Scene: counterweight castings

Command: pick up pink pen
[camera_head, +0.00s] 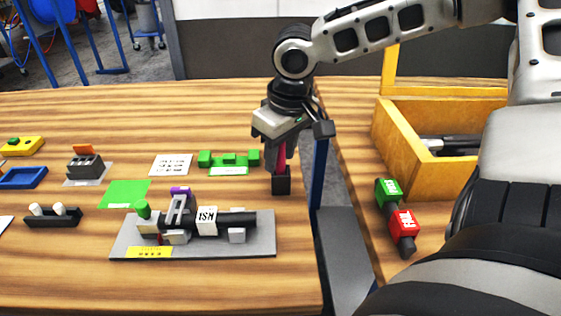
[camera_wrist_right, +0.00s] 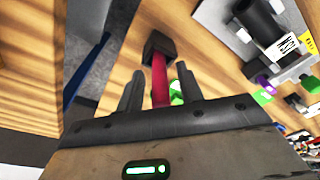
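The pink pen (camera_head: 282,157) stands upright in a small black holder (camera_head: 281,182) near the right edge of the left table. My right gripper (camera_head: 281,150) is above the holder, with its fingers pointing down around the pen. In the right wrist view the pen (camera_wrist_right: 160,82) lies between the two fingers (camera_wrist_right: 159,75), with a gap on each side, so the gripper is open. The black holder (camera_wrist_right: 158,46) is just beyond the fingertips. The pen's upper end is hidden by my gripper. My left gripper is not in view.
A grey plate with a black cylinder assembly (camera_head: 259,246) lies in front of the holder. A green block (camera_head: 228,159) is left of it. A gap with a blue post (camera_head: 319,160) separates the tables. A yellow box (camera_head: 408,150) stands on the right table.

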